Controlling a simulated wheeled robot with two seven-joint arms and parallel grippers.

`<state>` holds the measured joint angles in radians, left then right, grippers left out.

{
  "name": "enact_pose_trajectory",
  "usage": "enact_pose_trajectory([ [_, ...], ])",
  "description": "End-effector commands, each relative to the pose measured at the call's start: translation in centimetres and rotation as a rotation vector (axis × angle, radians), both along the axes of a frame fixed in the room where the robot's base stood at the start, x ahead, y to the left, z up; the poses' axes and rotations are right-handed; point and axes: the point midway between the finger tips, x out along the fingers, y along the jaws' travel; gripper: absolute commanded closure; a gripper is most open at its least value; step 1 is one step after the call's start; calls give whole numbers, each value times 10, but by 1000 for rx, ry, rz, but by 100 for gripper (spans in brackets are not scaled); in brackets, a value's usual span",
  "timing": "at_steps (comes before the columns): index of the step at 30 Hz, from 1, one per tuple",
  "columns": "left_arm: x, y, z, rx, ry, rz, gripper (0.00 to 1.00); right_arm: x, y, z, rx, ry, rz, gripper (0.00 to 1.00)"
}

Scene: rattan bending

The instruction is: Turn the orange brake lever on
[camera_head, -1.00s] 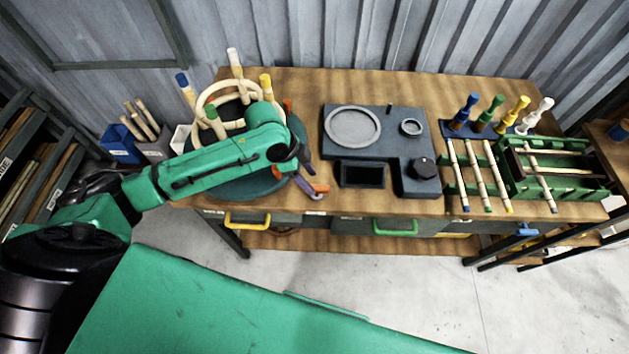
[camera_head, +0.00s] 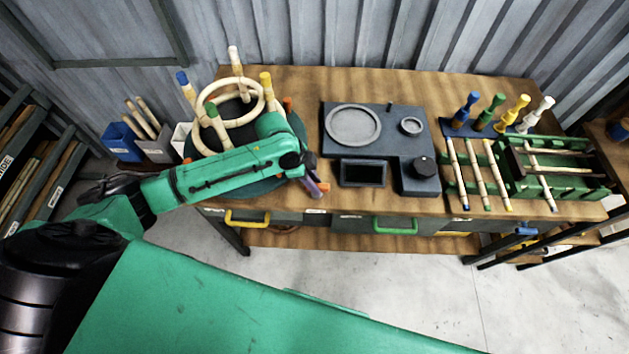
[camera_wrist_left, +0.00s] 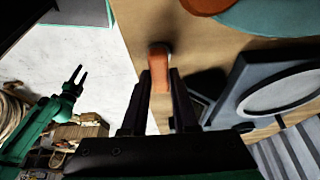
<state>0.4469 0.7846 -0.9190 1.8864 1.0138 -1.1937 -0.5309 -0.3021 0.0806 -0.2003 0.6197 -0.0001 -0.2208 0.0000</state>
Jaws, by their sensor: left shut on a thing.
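The orange brake lever (camera_wrist_left: 158,62) shows in the left wrist view, between the two fingers of my left gripper (camera_wrist_left: 160,78). The fingers are shut on it near its end. In the head view my left gripper (camera_head: 314,186) is at the front edge of the table, beside the round dark green turntable (camera_head: 262,186), and mostly hides the lever. My right gripper (camera_wrist_left: 74,80) shows at the left of the left wrist view, away from the table, with its fingers apart and empty.
Light rattan rings (camera_head: 232,122) and several capped pegs stand on the turntable. A dark device with a round plate (camera_head: 352,124) is to the right. A green rack (camera_head: 555,172) with sticks lies farther right. Drawer handles, yellow (camera_head: 247,219) and green (camera_head: 395,226), are below the tabletop.

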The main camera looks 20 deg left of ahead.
Motion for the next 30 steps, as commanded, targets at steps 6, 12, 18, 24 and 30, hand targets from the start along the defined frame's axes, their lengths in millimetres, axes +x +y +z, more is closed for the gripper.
enact_pose_trajectory([
  [6,2,-1,1,-3,-2,-90,100,1,1,1,1,-3,-1,50],
  [12,3,-1,1,-2,-2,-240,100,2,1,1,1,-4,-1,50],
  [18,5,-1,1,-3,-5,-428,100,2,1,-4,1,-4,-2,50],
  [24,6,-2,0,-3,-4,-619,100,2,1,-12,1,-5,-2,50],
  [30,7,-3,-1,-3,-4,-809,100,2,1,-22,2,-4,-1,50],
])
